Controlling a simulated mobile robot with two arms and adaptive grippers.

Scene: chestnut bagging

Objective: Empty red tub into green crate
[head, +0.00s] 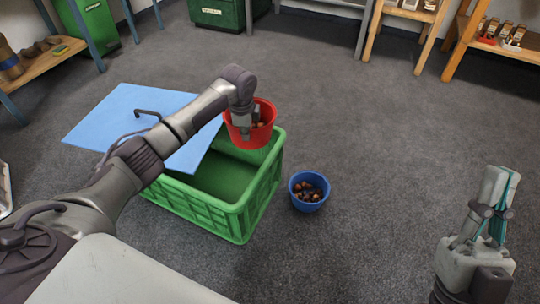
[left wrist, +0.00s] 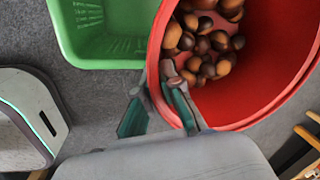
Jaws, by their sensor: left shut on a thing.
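The red tub (head: 265,137) is held in the air at the back right edge of the green crate (head: 243,213). My left gripper (head: 245,124) is shut on the tub's rim. In the left wrist view, my left gripper (left wrist: 160,103) has the red tub's (left wrist: 268,65) wall between its fingers, and brown chestnuts (left wrist: 203,45) lie bunched inside it. The green crate (left wrist: 110,50) beside it shows a bare floor where visible. My right gripper (head: 492,208) is far to the right, away from the tub; its finger gap is unclear.
A blue tub (head: 309,203) with chestnuts stands on the floor right of the crate. A blue panel (head: 105,110) lies behind and left of the crate, partly behind my left arm. Wooden racks (head: 460,45) and green bins (head: 215,14) stand at the back. The floor on the right is clear.

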